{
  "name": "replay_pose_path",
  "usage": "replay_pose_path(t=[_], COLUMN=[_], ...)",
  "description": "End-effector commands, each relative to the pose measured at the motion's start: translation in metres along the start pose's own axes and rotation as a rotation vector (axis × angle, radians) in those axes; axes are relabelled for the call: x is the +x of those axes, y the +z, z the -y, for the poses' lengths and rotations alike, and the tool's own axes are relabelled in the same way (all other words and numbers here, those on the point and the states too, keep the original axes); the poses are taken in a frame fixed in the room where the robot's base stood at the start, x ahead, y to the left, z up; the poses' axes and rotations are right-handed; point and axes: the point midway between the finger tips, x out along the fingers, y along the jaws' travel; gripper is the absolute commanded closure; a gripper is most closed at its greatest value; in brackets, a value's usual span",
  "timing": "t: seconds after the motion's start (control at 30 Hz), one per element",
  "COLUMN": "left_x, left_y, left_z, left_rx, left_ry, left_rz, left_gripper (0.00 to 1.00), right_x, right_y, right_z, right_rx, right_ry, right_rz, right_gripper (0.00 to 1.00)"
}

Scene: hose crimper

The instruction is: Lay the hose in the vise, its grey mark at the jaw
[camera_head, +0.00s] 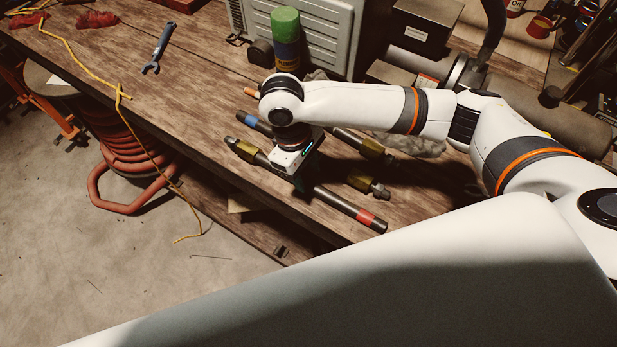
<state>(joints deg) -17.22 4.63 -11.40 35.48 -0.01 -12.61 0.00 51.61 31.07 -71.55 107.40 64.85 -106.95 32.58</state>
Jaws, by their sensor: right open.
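Several dark hoses with brass fittings lie on the wooden bench. The front one has a red band (366,217); a brass fitting (247,151) lies in line with it at the left. A blue-banded hose end (249,119) lies behind, and another brass fitting (361,183) lies to the right. A further hose (347,137) lies behind that. I cannot make out a grey mark on any hose. My right gripper (301,181) is open and points down over the front hose, hiding its middle. I cannot pick out the vise for certain. My left gripper is out of view.
A grey machine with a round body (470,74) and a lever stands at the back right. A green-topped can (286,38) stands behind my wrist. A blue wrench (159,47) and a yellow cord (80,55) lie on the left. The bench's front-left edge is near the hoses.

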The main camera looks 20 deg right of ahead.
Motion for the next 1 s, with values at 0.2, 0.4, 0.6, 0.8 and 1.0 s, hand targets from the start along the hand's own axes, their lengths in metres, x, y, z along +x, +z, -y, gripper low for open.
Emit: replay_pose_path(t=[0.2, 0.4, 0.6, 0.8, 1.0], left_x=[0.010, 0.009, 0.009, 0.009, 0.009], left_y=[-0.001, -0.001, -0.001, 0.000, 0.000], left_z=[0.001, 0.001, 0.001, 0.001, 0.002], left_rx=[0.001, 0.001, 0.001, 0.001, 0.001], left_ry=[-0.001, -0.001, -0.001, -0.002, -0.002], left_rz=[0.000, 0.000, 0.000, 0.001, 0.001], left_gripper=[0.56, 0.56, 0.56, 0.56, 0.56], right_x=[-0.048, -0.082, -0.092, -0.092, -0.092], right_y=[0.002, 0.001, 0.000, 0.000, 0.000], right_z=[0.000, 0.001, 0.000, 0.000, 0.000], right_rx=[-0.002, 0.000, 0.001, 0.000, 0.000], right_ry=[-0.001, -0.002, 0.000, 0.001, 0.001], right_rz=[0.006, 0.003, 0.000, -0.001, 0.000], right_gripper=[0.56, 0.56, 0.56, 0.56, 0.56])
